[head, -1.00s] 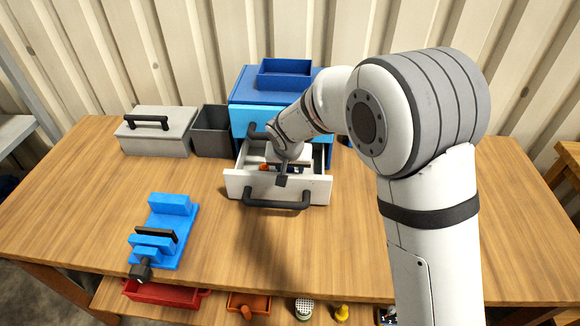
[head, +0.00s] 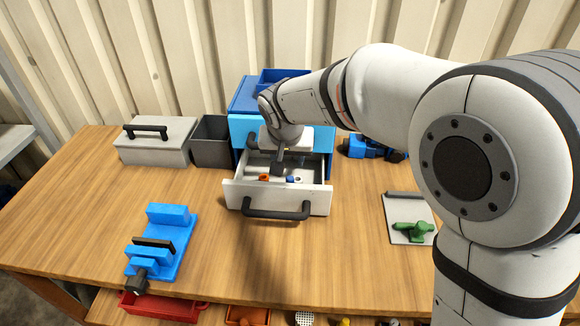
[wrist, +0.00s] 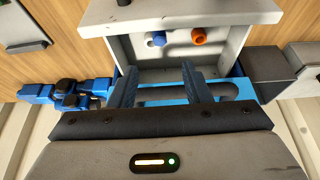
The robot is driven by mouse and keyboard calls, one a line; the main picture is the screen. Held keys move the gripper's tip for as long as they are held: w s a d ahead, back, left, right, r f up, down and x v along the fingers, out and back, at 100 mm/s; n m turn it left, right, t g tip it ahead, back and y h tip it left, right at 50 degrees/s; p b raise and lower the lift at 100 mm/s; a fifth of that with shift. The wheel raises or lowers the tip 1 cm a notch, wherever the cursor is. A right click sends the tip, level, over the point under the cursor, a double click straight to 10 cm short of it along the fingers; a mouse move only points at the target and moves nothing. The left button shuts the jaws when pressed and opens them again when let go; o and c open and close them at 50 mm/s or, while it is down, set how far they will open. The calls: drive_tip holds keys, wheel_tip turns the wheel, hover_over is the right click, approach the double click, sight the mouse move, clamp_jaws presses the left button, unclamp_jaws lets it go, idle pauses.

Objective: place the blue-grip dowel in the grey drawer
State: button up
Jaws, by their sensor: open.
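The grey drawer (head: 235,196) is pulled open from the blue cabinet (head: 240,95), with its black handle facing front. It also shows in the wrist view (wrist: 105,22). A small blue piece with a pale end, which looks like the blue-grip dowel (head: 290,179), lies inside the drawer; it also shows in the wrist view (wrist: 158,38). I cannot make out its full length. My gripper (head: 279,168) is over the drawer; in the wrist view its fingers (wrist: 157,85) are apart with nothing held between them.
An orange ring (head: 264,178) lies in the drawer beside the blue piece. A grey lidded box (head: 155,150) and dark bin (head: 212,150) stand left of the cabinet. A blue vise (head: 165,245) is front left. A green item (head: 408,228) lies on a grey plate at right.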

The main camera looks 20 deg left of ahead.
drive_tip(key=shift+s+r, duration=0.15)
drive_tip(key=shift+r, duration=0.15)
drive_tip(key=shift+d, duration=0.1)
drive_tip(key=s+d+r+m+h, duration=0.1)
drive_tip(key=d+r, duration=0.1)
drive_tip(key=d, duration=1)
drive_tip(key=s+d+r+m, duration=0.1)
drive_tip(key=s+d+r, duration=0.1)
drive_tip(key=d, duration=0.9)
drive_tip(key=s+d+f+m+g, duration=0.1)
drive_tip(key=s+d, duration=1.2)
drive_tip(key=d, duration=0.1)
drive_tip(key=shift+d+f+m, duration=0.3)
drive_tip(key=shift+d+f, duration=0.1)
